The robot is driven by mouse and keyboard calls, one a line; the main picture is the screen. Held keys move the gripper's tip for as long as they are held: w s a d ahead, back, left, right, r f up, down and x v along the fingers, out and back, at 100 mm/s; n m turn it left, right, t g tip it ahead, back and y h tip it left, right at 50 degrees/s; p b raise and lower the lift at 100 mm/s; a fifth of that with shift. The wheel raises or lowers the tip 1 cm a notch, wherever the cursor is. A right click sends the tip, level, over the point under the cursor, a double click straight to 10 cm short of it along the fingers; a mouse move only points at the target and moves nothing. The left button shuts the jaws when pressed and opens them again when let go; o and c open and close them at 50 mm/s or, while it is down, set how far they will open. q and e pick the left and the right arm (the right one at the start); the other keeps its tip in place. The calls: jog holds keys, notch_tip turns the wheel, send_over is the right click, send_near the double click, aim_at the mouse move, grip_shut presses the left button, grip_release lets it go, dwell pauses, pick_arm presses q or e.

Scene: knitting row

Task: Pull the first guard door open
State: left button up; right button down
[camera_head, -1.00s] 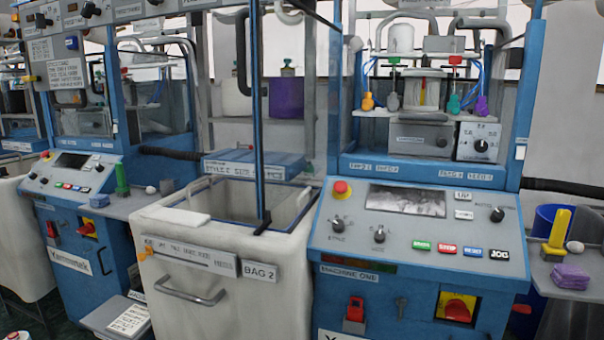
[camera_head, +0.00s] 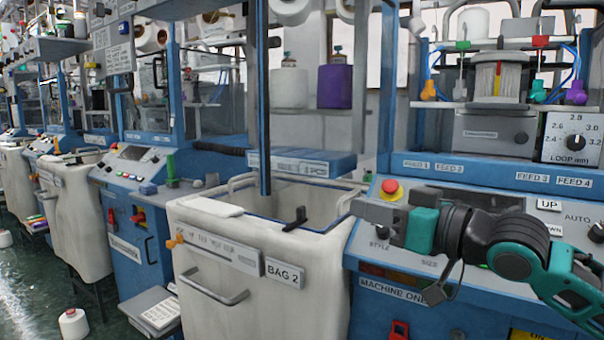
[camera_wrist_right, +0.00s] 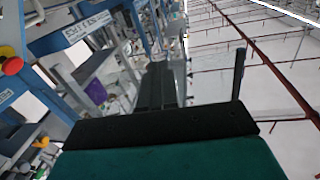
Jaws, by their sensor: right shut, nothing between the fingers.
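The first guard door is a clear pane with a blue edge post (camera_head: 264,100). It appears to stand swung outward at the left side of machine one (camera_head: 470,165), over the bag bin. Small black handle ends show on the post near the top of the head view. My right gripper (camera_head: 365,211) points left in front of machine one's panel, to the right of the post and apart from it. It is shut and empty. In the right wrist view its dark fingers (camera_wrist_right: 162,75) lie together. My left gripper is out of view.
A red button (camera_head: 391,189) is close to my right gripper. Neighbouring machines and bins line the left. A white cone (camera_head: 73,323) is on the floor.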

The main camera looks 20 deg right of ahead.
jog(key=s+a+r+n+g+y+b, duration=0.15)
jog(key=s+a+r+b, duration=0.3)
jog(key=s+r, duration=0.7)
jog(key=p, duration=1.4)
send_near(269, 138)
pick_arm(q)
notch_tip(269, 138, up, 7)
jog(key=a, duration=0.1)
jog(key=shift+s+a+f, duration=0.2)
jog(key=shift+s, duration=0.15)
pick_arm(e)
jog(key=shift+n+t, duration=0.25)
jog(key=shift+n, duration=0.1)
jog(key=shift+f+x, duration=0.2)
jog(key=shift+x, duration=3.25)
